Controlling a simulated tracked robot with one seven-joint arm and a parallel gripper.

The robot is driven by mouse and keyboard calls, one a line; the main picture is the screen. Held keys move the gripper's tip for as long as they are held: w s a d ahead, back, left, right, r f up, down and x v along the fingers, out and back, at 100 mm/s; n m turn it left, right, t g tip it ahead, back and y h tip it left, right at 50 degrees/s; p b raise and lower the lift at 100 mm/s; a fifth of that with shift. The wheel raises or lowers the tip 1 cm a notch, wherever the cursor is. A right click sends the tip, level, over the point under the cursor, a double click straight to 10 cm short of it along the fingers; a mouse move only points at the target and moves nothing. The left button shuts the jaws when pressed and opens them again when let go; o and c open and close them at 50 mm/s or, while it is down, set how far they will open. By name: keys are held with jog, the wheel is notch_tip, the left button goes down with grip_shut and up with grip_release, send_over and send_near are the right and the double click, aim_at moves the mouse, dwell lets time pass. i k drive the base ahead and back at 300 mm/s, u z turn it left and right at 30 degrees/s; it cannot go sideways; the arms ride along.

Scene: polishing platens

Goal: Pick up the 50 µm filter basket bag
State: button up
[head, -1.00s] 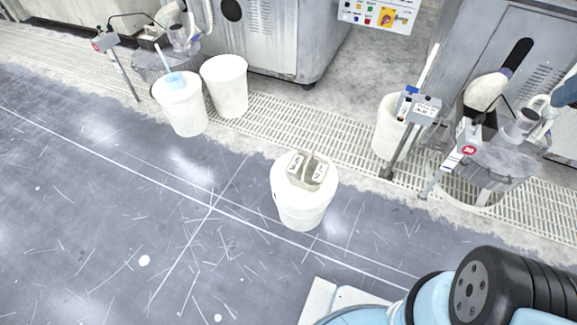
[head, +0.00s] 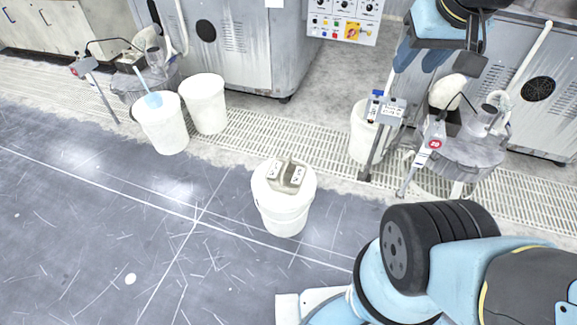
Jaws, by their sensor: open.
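Two grey-beige bags (head: 287,175) with white label tags lie side by side on top of a white lidded bucket (head: 283,212) in the middle of the head view. The print on the tags is too small to read, so I cannot tell which bag is the 50 µm one. My gripper (head: 443,64) is at the top right, at the end of my blue and black arm. It is open, with nothing seen between its jaws, and well apart from the bags. Its fingers are hard to make out against the machine behind.
Two white buckets (head: 205,104) stand at the upper left, one with a blue-ended stick. Another white bucket (head: 364,139) and a polishing station (head: 470,150) on a post stand at the right. Grey machine cabinets (head: 235,45) line the back. The floor left of the middle bucket is clear.

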aim_at(284, 175)
jog(key=z, duration=0.25)
jog(key=k, duration=1.05)
jog(key=u, duration=0.6)
jog(key=i, duration=1)
jog(key=k, duration=0.45)
jog(key=z, duration=0.5)
jog(key=i, duration=0.9)
jog(key=z, duration=0.5)
